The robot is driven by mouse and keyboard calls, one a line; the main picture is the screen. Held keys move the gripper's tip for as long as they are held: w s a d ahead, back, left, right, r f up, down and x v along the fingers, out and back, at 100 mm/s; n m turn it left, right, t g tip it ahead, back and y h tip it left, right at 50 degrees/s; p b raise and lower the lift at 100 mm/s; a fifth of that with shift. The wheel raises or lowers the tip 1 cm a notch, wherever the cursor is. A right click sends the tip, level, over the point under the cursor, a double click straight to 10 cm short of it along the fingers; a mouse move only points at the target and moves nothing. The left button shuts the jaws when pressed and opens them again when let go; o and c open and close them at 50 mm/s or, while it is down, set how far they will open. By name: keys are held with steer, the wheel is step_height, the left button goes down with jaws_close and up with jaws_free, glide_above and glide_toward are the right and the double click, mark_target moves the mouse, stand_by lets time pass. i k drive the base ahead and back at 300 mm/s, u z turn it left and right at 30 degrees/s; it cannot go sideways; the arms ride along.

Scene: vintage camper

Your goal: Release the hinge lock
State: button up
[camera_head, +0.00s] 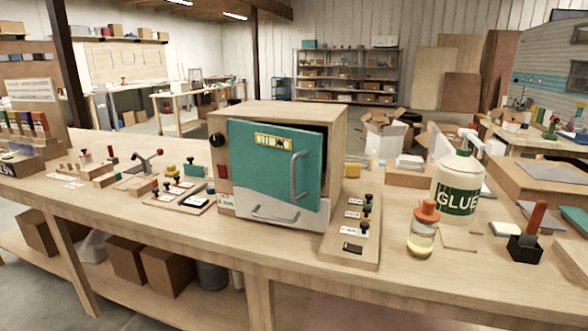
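A wooden box cabinet (290,110) stands on the workbench, with a teal door (262,160) on its front. The door carries a yellow label and a grey vertical handle (297,175) on its right side. A dark gap shows along the door's top right, so the door seems slightly ajar. A black round knob (217,139) sits on the cabinet's front at the door's upper left, with a small red part (222,172) below it. I cannot tell which part is the hinge lock. A second grey handle (273,216) is on the pale lower panel. My gripper is not in view.
A board with black knobs (357,228) lies right of the cabinet; another board (187,197) lies left. A glue bottle (456,182), an orange-capped jar (424,228) and a red-handled tool in a black holder (527,235) stand further right. The bench's front strip (190,225) is mostly clear.

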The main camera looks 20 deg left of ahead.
mark_target(222, 168)
steer(key=u, duration=1.7)
steer(key=i, duration=1.05)
steer(key=z, duration=0.5)
